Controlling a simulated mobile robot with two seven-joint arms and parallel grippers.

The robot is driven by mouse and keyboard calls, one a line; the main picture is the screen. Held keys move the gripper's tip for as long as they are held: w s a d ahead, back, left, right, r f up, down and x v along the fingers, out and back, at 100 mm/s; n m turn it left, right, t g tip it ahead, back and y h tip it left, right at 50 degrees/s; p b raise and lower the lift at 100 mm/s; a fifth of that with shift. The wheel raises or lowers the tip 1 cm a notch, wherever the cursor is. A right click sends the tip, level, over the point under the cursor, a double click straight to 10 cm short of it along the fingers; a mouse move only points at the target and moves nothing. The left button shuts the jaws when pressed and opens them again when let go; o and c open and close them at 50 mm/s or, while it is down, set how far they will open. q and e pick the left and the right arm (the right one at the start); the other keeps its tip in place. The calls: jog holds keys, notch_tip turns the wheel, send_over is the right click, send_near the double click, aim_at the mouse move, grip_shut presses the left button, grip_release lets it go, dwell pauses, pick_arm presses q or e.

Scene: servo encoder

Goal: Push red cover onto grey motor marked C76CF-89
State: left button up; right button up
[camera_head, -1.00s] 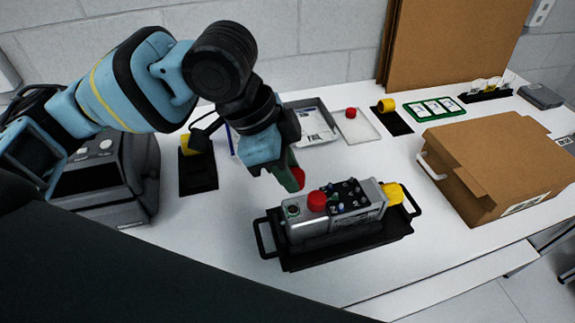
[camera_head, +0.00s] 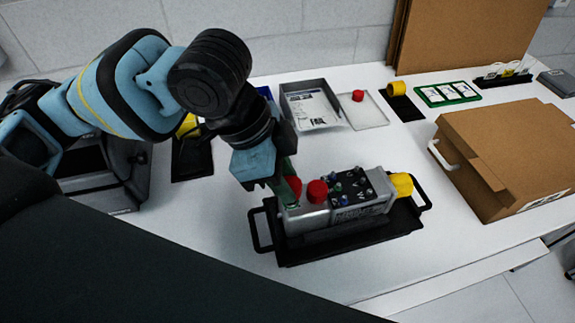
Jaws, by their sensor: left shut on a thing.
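The grey motor (camera_head: 345,217) lies in a black tray (camera_head: 350,250) with two side handles. I cannot read its marking. One red cover (camera_head: 317,191) sits on its top, left of a black panel with small connectors, and a yellow part (camera_head: 402,184) is on its right end. My left gripper (camera_head: 287,184) points down at the motor's left end, shut on another red cover (camera_head: 294,186). This cover is at the green-ringed port on the motor's top; whether it touches is hard to tell. The green fingers partly hide it. My right gripper is not in view.
A cardboard box (camera_head: 500,160) stands to the right. Behind are a grey tray with a paper (camera_head: 312,105), a clear tray with a red cap (camera_head: 358,96), a yellow part (camera_head: 397,88) on a black mat and a green tray (camera_head: 447,94). White table is clear around the motor tray.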

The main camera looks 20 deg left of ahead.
pick_arm(q)
jog(key=shift+f, duration=0.8)
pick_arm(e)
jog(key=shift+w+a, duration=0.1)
pick_arm(q)
jog(key=shift+f, duration=0.1)
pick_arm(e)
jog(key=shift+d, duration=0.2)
pick_arm(q)
jog(key=shift+p, duration=0.35)
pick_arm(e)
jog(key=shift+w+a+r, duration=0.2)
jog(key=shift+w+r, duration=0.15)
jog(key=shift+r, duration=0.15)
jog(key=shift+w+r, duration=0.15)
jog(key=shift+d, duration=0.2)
pick_arm(q)
jog(key=shift+p, duration=0.45)
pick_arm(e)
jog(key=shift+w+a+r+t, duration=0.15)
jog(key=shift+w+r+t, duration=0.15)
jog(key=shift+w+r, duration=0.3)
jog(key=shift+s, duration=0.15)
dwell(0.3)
pick_arm(q)
jog(key=shift+f, duration=0.35)
dwell(0.5)
